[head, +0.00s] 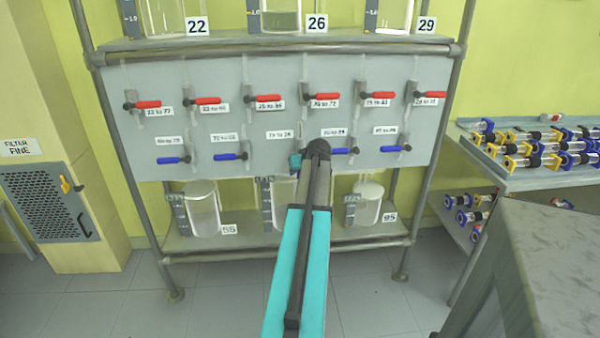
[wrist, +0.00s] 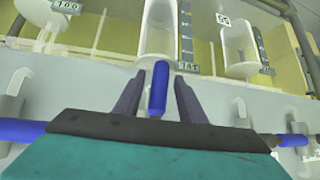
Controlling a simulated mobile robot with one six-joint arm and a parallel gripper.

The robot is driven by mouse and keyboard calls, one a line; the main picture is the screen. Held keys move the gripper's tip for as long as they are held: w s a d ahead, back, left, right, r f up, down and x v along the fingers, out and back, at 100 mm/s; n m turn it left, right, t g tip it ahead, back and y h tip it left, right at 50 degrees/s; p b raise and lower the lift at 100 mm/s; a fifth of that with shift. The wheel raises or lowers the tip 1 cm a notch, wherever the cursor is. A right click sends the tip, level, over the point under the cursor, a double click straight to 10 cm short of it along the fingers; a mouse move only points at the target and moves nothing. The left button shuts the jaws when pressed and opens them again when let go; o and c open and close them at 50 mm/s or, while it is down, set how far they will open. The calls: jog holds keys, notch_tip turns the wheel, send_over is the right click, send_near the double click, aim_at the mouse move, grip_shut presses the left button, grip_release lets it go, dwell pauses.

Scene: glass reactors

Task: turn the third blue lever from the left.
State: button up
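The grey panel (head: 220,130) carries a lower row of blue levers. The first (head: 173,160), second (head: 231,156), fourth (head: 345,151) and fifth (head: 395,148) lie roughly horizontal in the head view. The third is hidden behind my arm there. In the wrist view, which is upside down, the third blue lever (wrist: 157,92) points toward the lower vessels, crosswise to its neighbours. My gripper (wrist: 159,76) is open, with one finger on each side of this lever and small gaps visible. In the head view my gripper (head: 296,161) is at the panel.
Red levers (head: 268,98) line the row above. Glass vessels (head: 202,208) stand on the lower shelf, others on the upper shelf. Neighbouring blue levers (wrist: 22,131) flank my gripper. A rack with blue and yellow parts (head: 530,150) is at right; a grey block (head: 560,270) is in front.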

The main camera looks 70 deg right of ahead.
jog(key=shift+s+r, duration=0.1)
dwell(0.3)
jog(key=v, duration=1.3)
jog(key=shift+s+a, duration=0.15)
jog(key=shift+s, duration=0.1)
jog(key=shift+r, duration=0.15)
dwell(0.3)
